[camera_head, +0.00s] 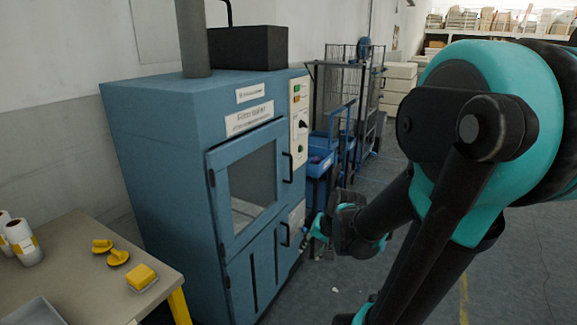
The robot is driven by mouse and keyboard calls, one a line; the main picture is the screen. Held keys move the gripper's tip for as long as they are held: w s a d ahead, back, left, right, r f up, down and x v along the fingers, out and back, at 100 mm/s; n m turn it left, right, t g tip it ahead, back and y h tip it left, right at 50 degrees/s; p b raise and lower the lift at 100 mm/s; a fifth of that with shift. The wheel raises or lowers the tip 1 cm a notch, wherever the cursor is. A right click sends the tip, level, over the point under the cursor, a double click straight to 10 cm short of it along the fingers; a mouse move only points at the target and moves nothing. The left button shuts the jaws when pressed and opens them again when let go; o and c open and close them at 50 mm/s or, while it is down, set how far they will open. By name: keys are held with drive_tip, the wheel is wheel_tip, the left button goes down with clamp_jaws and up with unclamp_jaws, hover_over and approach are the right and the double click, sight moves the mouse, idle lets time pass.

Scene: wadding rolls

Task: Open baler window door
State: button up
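The blue baler (160,135) stands against the wall, left of the middle. Its window door (216,210) has a glass pane and a dark vertical handle (288,168) on its right edge; hinges show on its left side. The window door looks shut against the front. A lower door (240,280) with its own handle (285,234) sits beneath it. My gripper (310,238) is right of the baler, near the height of the lower handle and below the window handle. It looks apart from both handles. It is small and partly hidden by my arm, so its finger opening is unclear.
A control panel (299,122) is on the baler's upper right front. Blue bins (318,162) and wire cages (340,85) stand behind it. A table (85,270) with white rolls (23,242) and yellow items (141,277) is at lower left. Floor is open at right.

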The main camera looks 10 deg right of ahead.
drive_tip(key=w+r+m+t+y, duration=0.25)
drive_tip(key=w+m, duration=0.35)
drive_tip(key=w, duration=0.6)
drive_tip(key=w+r+m+t+y, duration=0.15)
drive_tip(key=w+m+y, duration=0.35)
drive_tip(key=w, duration=0.6)
drive_tip(key=w+d+r+m+t+y, duration=0.2)
drive_tip(key=w+d+m+t, duration=0.3)
drive_tip(key=w+d+m, duration=0.8)
drive_tip(key=shift+n, duration=0.6)
drive_tip(key=x, duration=1.8)
drive_tip(key=shift+a+f, duration=0.1)
drive_tip(key=shift+a, duration=0.25)
drive_tip(key=shift+c, duration=0.5)
clamp_jaws()
